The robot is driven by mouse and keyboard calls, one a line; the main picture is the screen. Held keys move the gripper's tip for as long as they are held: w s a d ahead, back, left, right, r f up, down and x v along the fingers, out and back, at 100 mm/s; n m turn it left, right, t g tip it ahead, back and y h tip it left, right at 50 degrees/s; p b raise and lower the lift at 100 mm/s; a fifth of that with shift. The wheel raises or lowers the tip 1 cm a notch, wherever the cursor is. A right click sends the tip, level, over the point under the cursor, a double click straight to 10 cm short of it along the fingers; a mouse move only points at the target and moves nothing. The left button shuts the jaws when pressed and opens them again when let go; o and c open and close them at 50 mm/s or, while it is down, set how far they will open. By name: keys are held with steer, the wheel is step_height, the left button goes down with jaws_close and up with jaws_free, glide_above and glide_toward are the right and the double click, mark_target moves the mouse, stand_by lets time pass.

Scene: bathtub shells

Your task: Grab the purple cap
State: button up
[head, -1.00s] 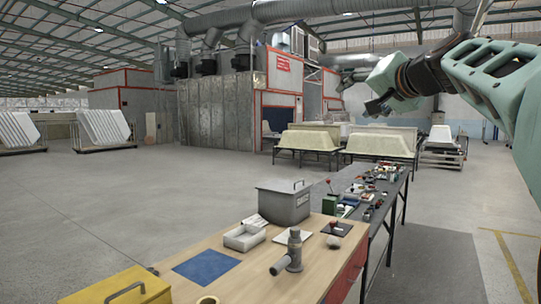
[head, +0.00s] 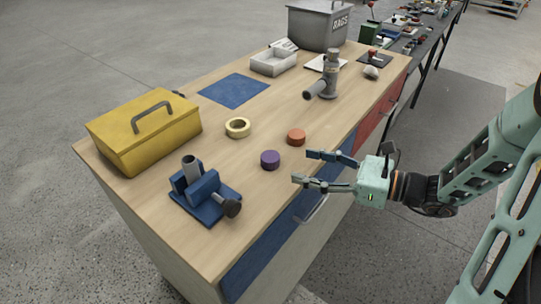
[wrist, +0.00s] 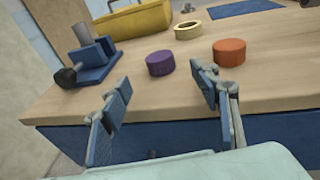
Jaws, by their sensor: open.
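The purple cap (head: 270,159) is a short round disc lying flat on the wooden workbench (head: 220,212), near its front edge. In the wrist view the purple cap (wrist: 160,63) shows beyond the fingertips, between the two fingers' lines. My gripper (head: 302,167) is open and empty, at the bench's front edge to the right of the purple cap and apart from it. In the wrist view my gripper (wrist: 160,85) has its two fingers spread wide. An orange cap (head: 296,137) stands behind the purple one, and in the wrist view it (wrist: 229,51) is to the right.
A blue vise (head: 205,195) stands left of the purple cap. A tape roll (head: 237,128), a yellow toolbox (head: 145,130) and a blue mat (head: 234,91) lie further back. A grey pipe fitting (head: 325,80) stands toward the far right. Bare wood surrounds the purple cap.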

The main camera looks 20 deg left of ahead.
mark_target(273, 157)
steer(key=x, duration=0.4)
steer(key=shift+a, duration=0.4)
steer(key=shift+b+x, duration=0.35)
steer(key=shift+x, duration=2.35)
steer(key=shift+r, duration=0.2)
steer(key=shift+c, duration=0.4)
steer(key=c, duration=0.9)
